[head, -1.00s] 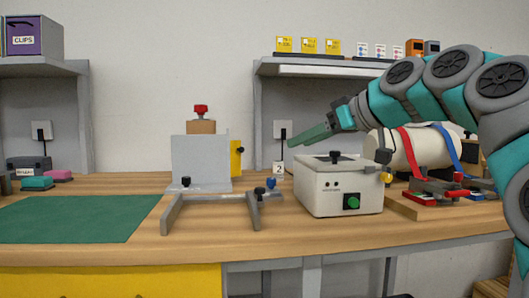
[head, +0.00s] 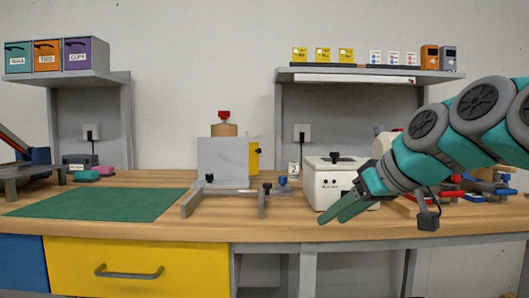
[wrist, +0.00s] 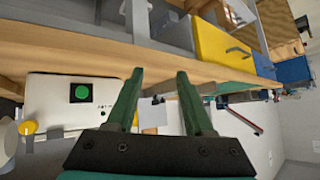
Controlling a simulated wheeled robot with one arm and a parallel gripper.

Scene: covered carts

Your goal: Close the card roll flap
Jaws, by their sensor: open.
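I cannot single out a card roll flap with certainty. A cream roll (head: 379,142) lies at the right end of the bench, mostly hidden behind my arm. A light grey upright panel (head: 222,162) stands mid-bench, in front of a tan block with a red knob. My gripper (head: 331,220) points down and left at the bench front, before the white box (head: 325,180) and covering part of it. In the wrist view my gripper (wrist: 161,72) is open, with nothing between its fingers. The white box (wrist: 60,115) shows there at the left, with its green button.
A grey frame with two arms (head: 262,202) stands before the panel. A green mat (head: 95,202) lies flat on the left. Below the bench top is a yellow drawer (head: 75,268) with a grey handle. Shelves with bins and small boxes are at the back.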

